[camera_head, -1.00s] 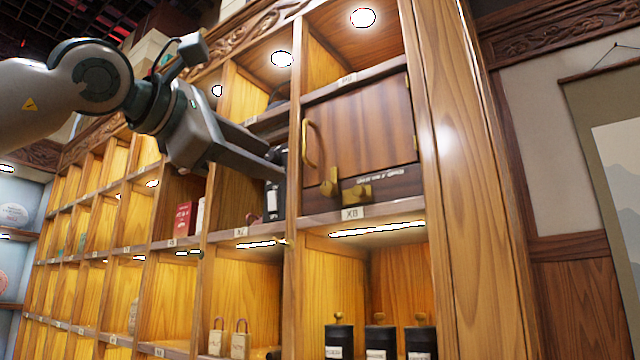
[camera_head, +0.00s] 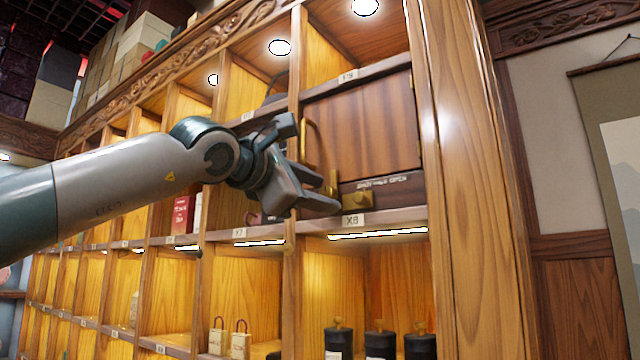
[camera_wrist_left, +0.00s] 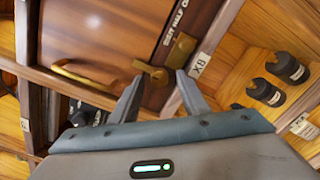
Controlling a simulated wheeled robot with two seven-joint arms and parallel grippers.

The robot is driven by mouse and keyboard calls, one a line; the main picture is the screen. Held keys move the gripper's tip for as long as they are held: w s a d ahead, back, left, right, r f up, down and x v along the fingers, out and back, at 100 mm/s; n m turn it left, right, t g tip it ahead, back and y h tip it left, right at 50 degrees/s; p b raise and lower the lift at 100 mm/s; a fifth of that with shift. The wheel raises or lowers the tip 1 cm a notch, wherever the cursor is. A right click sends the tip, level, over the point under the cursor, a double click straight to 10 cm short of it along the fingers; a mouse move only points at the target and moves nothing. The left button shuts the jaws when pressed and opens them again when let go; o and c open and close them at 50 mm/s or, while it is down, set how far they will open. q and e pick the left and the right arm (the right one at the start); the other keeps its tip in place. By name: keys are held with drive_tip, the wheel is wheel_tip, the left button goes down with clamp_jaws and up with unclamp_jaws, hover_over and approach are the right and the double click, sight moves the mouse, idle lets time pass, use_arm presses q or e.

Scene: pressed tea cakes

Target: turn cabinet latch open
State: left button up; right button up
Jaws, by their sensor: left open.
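The cabinet door (camera_head: 362,130) is dark wood and looks closed, with a brass pull handle (camera_head: 304,142) on its left side. Below it, a brass latch (camera_head: 357,199) sits on a dark strip with small white lettering. My left gripper (camera_head: 335,194) is open in front of the strip, just left of the latch. In the left wrist view, a brass latch piece (camera_wrist_left: 150,71) lies near and between the fingertips, with a brass block (camera_wrist_left: 181,49) beyond it. Contact cannot be told. Part of the latch area is hidden behind the fingers in the head view.
The shelf edge with a white X8 label (camera_head: 352,220) runs just below the gripper. A wooden divider (camera_head: 293,120) stands left of the door. Black canisters (camera_head: 380,340) stand in the compartment below. A wide wooden post (camera_head: 470,180) bounds the right.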

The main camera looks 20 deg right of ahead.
use_arm(q)
drive_tip(key=shift+w+d, duration=0.25)
use_arm(e)
drive_tip(key=shift+s+d+f, duration=0.2)
drive_tip(key=shift+s, duration=0.2)
use_arm(q)
drive_tip(key=c, duration=1.1)
drive_tip(key=shift+o, duration=0.2)
drive_tip(key=shift+f, duration=0.1)
use_arm(e)
drive_tip(key=shift+w+f, duration=0.1)
